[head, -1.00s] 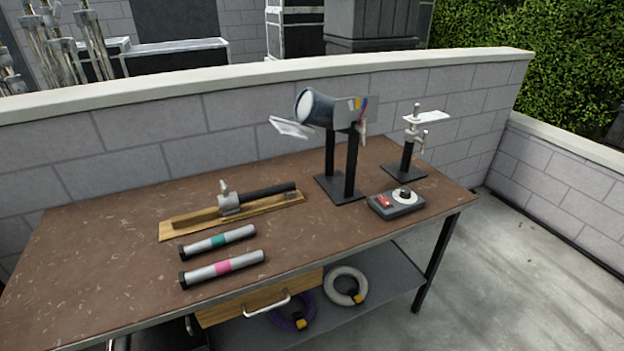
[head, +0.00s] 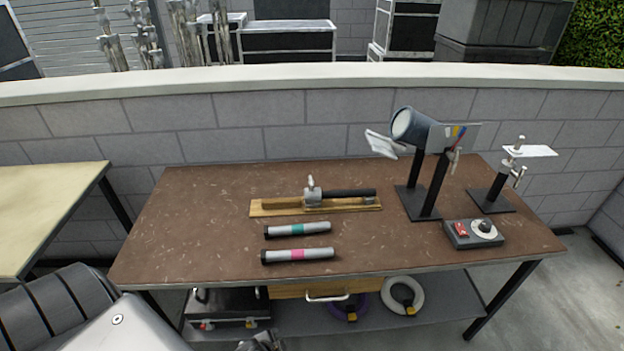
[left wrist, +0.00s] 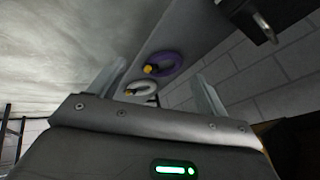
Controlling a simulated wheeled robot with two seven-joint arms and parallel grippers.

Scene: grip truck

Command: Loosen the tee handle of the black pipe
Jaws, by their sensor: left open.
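The black pipe (head: 348,193) lies on a wooden cradle (head: 268,208) near the middle of the brown workbench. A silver clamp (head: 313,199) sits around the pipe's left end, with the small tee handle (head: 311,182) standing up from its top. My left arm shows at the bottom left of the head view, low in front of the bench and well away from the handle. In the left wrist view my left gripper (left wrist: 162,88) has its two fingers spread and empty. The pipe and handle are not in that view. My right gripper is not in view.
Two silver tubes, one with a teal band (head: 298,229) and one with a pink band (head: 298,254), lie in front of the cradle. A lamp (head: 408,127) on a stand and a control box (head: 473,233) stand to the right. The bench's left part is clear.

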